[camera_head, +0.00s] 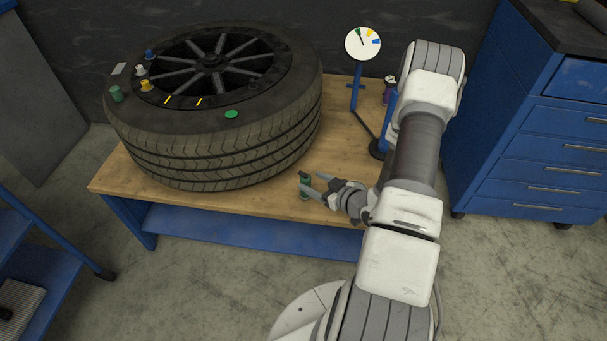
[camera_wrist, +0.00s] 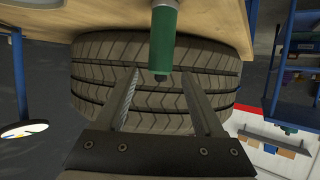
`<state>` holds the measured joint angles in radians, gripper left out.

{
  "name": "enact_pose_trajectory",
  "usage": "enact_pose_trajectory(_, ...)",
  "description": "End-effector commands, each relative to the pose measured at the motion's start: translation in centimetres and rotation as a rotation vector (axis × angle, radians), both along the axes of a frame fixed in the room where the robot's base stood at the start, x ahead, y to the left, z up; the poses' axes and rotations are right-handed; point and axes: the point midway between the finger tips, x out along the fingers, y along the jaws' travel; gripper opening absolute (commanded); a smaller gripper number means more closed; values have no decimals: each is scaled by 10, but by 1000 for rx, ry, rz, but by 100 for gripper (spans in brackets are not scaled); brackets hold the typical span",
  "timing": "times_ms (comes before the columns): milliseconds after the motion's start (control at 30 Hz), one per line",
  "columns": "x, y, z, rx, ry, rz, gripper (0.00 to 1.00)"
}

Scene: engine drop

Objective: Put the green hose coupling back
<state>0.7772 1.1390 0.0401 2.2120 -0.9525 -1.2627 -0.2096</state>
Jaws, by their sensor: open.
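A green hose coupling (camera_head: 304,179) stands on the wooden workbench near its front edge, in front of the tyre. I cannot tell how deep the coupling lies between the fingers.
A dial gauge (camera_head: 362,44) on a blue stand and a purple can (camera_head: 389,88) are behind my arm. Blue drawers (camera_head: 545,140) stand right.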

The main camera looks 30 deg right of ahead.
Motion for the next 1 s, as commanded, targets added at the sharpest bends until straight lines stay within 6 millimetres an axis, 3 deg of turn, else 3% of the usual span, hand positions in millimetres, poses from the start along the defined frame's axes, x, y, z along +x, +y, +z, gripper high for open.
enact_pose_trajectory(133, -25, -7, 12, 0, 1, -4, 70)
enact_pose_trajectory(333, -40, -11, 18, 1, 0, 0, 70)
enact_pose_trajectory(1000, -37, -13, 22, -22, 13, 5, 70)
